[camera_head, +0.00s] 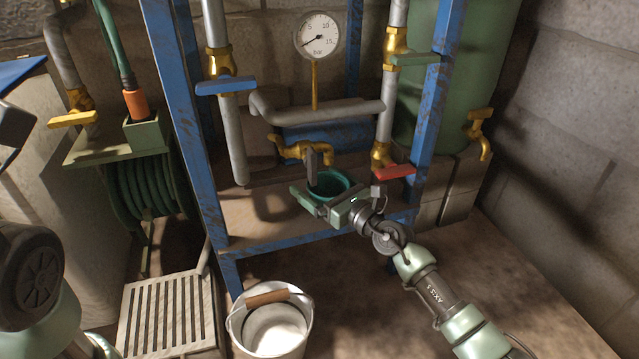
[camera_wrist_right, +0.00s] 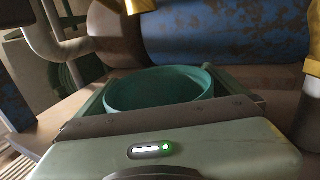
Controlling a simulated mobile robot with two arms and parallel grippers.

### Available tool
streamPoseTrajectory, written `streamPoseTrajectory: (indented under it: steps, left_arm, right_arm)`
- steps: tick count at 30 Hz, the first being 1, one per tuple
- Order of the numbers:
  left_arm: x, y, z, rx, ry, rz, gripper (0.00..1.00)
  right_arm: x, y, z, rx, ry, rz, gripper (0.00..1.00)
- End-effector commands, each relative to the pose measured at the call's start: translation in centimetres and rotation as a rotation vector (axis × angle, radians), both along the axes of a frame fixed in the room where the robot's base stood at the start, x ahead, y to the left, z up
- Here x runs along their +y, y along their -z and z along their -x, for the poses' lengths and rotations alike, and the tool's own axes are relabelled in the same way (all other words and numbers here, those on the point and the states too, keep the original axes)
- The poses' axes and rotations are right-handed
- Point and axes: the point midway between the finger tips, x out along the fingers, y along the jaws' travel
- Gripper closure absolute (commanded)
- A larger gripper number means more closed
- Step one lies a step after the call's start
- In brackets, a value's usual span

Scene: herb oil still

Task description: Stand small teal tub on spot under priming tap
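The small teal tub (camera_head: 328,184) is upright at the shelf (camera_head: 262,232) of the blue frame, below the brass priming tap (camera_head: 290,150). My right gripper (camera_head: 318,187) is around the tub, with a finger on each side. In the right wrist view the tub (camera_wrist_right: 158,90) sits between the two fingers, which appear to touch its sides. A brass piece shows above its far rim. The tub's underside and the spot beneath it are hidden, so I cannot tell whether it rests on the shelf. Only links of my left arm show at the left edge.
A pressure gauge (camera_head: 317,35) stands above the grey pipe. A red-handled valve (camera_head: 394,172) is right of the tub, a blue-handled valve (camera_head: 226,85) to the left. A white bucket (camera_head: 270,325) and slatted grate (camera_head: 170,315) are on the floor in front.

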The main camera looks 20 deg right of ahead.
Motion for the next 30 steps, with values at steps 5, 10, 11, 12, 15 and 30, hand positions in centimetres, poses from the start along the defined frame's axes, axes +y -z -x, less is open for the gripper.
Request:
streamPoseTrajectory:
  steps: [5, 10, 11, 12, 15, 30]
  left_arm:
    - [0.0, -0.3, -0.1, 0.003, 0.000, 0.000, 0.64]
    - [0.0, -1.2, -0.2, 0.005, -0.001, 0.000, 0.64]
    - [0.0, -1.5, -0.2, 0.005, -0.001, 0.000, 0.64]
    - [0.0, -1.8, -0.3, 0.006, -0.001, 0.000, 0.64]
    - [0.0, -2.1, -0.3, 0.006, -0.002, 0.000, 0.64]
    - [0.0, -1.7, -0.2, 0.004, -0.002, -0.001, 0.64]
  right_arm:
    - [0.0, -0.3, 0.0, 0.000, 0.000, 0.001, 0.00]
    - [-0.9, -0.4, 1.9, 0.003, 0.001, 0.003, 0.00]
    - [-1.1, -0.5, 2.4, 0.004, 0.000, 0.003, 0.00]
    - [-1.5, -0.5, 3.2, 0.004, 0.000, 0.005, 0.00]
    - [-2.5, -0.4, 5.3, 0.004, 0.000, 0.004, 0.00]
    - [-5.0, -0.3, 11.0, 0.000, 0.000, 0.001, 0.00]
